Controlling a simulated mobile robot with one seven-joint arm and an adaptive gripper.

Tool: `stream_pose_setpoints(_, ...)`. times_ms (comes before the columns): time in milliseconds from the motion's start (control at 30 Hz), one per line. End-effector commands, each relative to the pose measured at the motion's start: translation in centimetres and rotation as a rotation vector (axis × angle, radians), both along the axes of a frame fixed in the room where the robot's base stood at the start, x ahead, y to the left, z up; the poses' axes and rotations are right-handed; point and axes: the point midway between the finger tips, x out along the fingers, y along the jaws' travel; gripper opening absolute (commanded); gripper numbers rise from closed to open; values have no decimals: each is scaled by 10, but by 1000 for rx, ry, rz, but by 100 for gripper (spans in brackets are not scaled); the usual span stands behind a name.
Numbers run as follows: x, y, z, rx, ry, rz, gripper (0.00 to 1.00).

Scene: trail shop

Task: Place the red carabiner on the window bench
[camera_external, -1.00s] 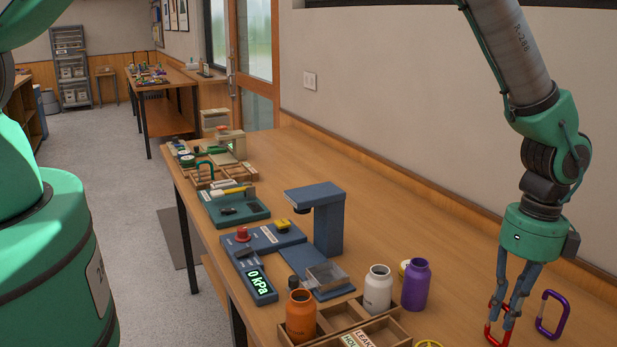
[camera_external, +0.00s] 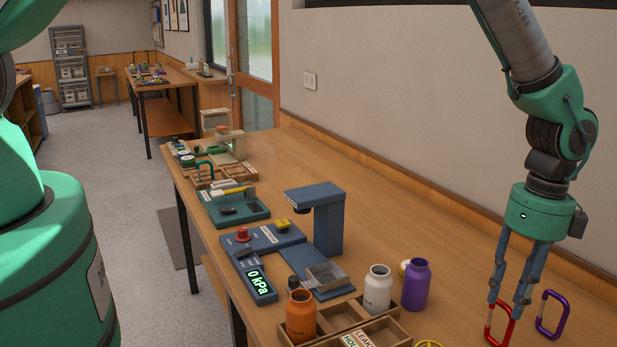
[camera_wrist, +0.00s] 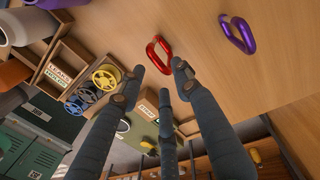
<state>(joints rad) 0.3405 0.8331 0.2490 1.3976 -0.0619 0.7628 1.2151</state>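The red carabiner (camera_external: 488,324) is on the near wooden bench at the lower right, to the left of a purple carabiner (camera_external: 563,316). My gripper (camera_external: 508,299) is over the red carabiner with its fingers spread. In the wrist view the red carabiner (camera_wrist: 151,52) shows on the wood just beyond the open fingertips (camera_wrist: 153,84), with nothing held between them. The purple carabiner also shows there (camera_wrist: 246,40), apart from the fingers. A farther bench (camera_external: 172,76) stands near the window at the back left; no label shows which bench is the window bench.
A white bottle (camera_external: 377,292), a purple bottle (camera_external: 416,286) and an orange bottle (camera_external: 300,318) stand left of my gripper by a divided wooden tray (camera_external: 391,318). A blue press-like stand (camera_external: 329,228) is farther back.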

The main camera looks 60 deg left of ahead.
Motion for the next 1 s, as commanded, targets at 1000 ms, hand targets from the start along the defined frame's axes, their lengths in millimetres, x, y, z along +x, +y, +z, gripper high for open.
stream_pose_setpoints(1000, 10, 1, 86, 0, -1, 0, 33)
